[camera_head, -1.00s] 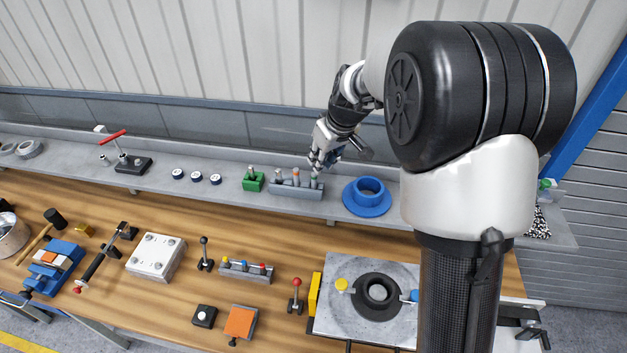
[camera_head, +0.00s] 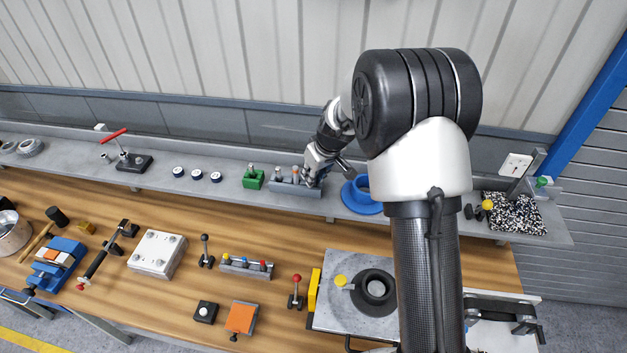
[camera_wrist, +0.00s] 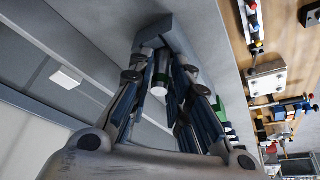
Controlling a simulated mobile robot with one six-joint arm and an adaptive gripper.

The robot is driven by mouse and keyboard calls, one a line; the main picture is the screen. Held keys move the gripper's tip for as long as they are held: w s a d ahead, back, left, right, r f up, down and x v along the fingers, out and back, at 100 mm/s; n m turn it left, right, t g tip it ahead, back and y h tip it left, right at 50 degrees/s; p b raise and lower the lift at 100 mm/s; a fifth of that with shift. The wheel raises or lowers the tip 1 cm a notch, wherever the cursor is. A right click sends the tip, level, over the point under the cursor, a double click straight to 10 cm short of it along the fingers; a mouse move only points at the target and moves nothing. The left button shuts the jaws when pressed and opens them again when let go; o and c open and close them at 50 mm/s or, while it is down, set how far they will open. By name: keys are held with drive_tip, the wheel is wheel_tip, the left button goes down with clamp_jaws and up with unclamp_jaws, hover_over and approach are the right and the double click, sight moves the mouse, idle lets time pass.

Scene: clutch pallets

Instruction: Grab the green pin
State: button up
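The grey pin block (camera_head: 288,188) stands on the grey shelf. Two of its pins show in the head view, while its right end is behind my gripper (camera_head: 314,179). In the wrist view, the green pin (camera_wrist: 161,78) stands in the grey block (camera_wrist: 183,36); it has a pale end and a dark green band. My gripper (camera_wrist: 161,82) is open, with one finger on each side of the green pin. A gap seems to show between pin and fingers; contact is not clear.
A green block with a pin (camera_head: 253,180) stands just left of the grey block. A blue flanged ring (camera_head: 360,199) lies close on the right. The wall (camera_head: 220,124) runs behind the shelf. Several fixtures and tools stand on the wooden bench (camera_head: 200,285) in front.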

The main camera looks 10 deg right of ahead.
clamp_jaws()
